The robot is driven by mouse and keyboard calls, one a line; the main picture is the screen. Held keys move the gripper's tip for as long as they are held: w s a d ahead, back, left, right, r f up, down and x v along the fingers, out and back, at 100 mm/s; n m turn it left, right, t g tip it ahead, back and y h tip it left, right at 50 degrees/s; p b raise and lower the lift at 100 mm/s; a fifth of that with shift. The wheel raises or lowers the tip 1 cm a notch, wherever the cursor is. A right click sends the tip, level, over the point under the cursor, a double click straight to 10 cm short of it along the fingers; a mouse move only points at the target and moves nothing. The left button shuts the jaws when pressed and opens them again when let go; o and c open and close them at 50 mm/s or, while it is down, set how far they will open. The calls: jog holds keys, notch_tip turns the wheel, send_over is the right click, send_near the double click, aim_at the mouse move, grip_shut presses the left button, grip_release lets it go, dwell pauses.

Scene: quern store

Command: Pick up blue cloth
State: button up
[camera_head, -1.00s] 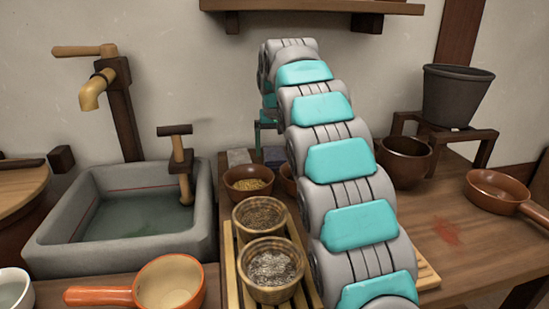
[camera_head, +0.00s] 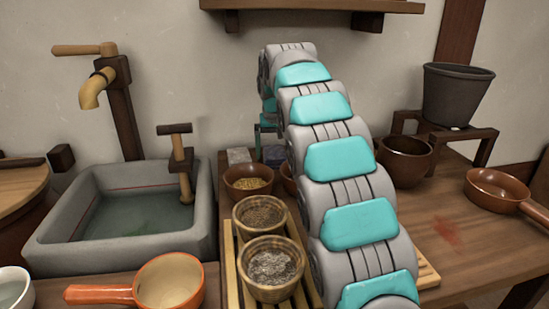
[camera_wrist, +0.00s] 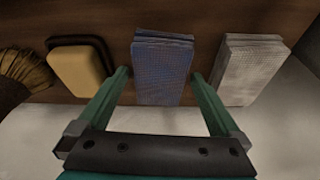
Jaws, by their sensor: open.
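The blue cloth (camera_wrist: 162,68) is a folded stack. In the wrist view it lies on the wooden surface between a yellow block and a grey cloth. My gripper (camera_wrist: 160,75) is open, with one green finger on each side of the blue cloth. The fingertips are near its sides; I cannot tell whether they touch it. In the head view only a small part of the blue cloth (camera_head: 274,155) shows beside my arm, which hides most of the gripper.
A grey cloth (camera_wrist: 252,70) lies close right of the blue cloth, a yellow block (camera_wrist: 82,70) close left. In the head view, a bowl of grain (camera_head: 248,182) and two baskets on a slatted rack (camera_head: 233,270) stand nearer. A stone sink (camera_head: 55,235) is at left.

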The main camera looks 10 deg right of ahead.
jog(key=shift+c, duration=0.2)
jog(key=c, duration=1.2)
jog(key=shift+r, duration=0.15)
jog(key=shift+r, duration=0.95)
jog(key=shift+s+t+b, duration=0.25)
jog(key=shift+t+b, duration=0.25)
jog(key=shift+s+f+t+b, duration=0.1)
jog(key=shift+s+t+b, duration=0.3)
jog(key=shift+t, duration=0.4)
jog(key=shift+f+t, duration=0.1)
jog(key=shift+t, duration=0.3)
